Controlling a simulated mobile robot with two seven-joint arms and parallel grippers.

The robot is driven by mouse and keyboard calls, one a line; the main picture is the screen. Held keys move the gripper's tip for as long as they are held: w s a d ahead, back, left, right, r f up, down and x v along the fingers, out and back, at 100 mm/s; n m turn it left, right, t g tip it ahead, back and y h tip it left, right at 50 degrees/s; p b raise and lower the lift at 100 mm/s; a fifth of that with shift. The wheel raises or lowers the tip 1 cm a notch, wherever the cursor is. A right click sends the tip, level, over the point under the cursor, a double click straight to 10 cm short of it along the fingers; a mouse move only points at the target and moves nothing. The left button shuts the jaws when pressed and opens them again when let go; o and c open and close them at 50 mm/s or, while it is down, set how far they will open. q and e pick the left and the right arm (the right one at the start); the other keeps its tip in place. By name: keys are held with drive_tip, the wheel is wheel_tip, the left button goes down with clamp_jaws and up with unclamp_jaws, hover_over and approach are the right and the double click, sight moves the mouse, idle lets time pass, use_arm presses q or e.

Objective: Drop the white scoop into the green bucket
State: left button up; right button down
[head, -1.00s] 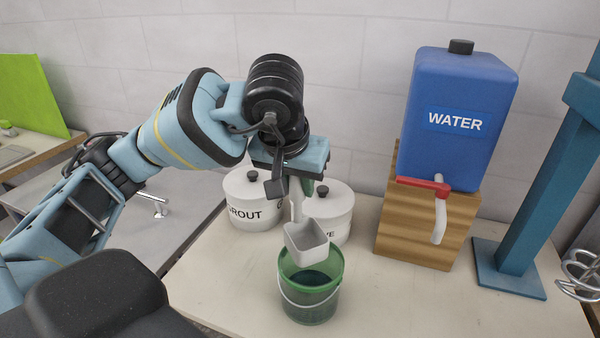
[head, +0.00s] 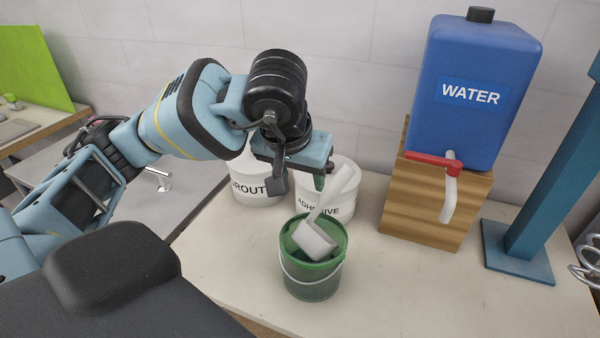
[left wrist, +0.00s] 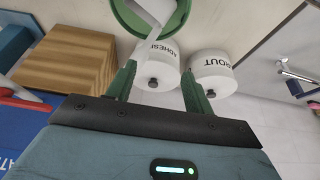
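The white scoop (head: 316,238) has its square cup inside the mouth of the green bucket (head: 311,283). It is tilted, with its handle sticking up above the rim to the right. Whether it rests on the bottom is hidden. My left gripper (head: 300,182) is above the bucket, and its fingers are partly hidden by its body. In the left wrist view the two green fingers (left wrist: 158,72) stand apart with nothing between them. The scoop handle (left wrist: 160,9) and the bucket rim (left wrist: 181,20) show beyond them. My right gripper is in neither view.
White adhesive (head: 322,205) and grout (head: 254,190) tubs stand behind the bucket. A blue water tank (head: 470,125) with a red tap sits on a wooden block (head: 428,215) to the right. A blue stand (head: 520,250) is farther right. The bench in front is clear.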

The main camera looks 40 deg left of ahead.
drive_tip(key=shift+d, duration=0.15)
use_arm(q)
drive_tip(key=v, duration=0.7)
drive_tip(key=shift+r+p, duration=0.35)
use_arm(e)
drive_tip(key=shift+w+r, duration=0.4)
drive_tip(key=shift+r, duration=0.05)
use_arm(q)
drive_tip(key=shift+s, duration=0.15)
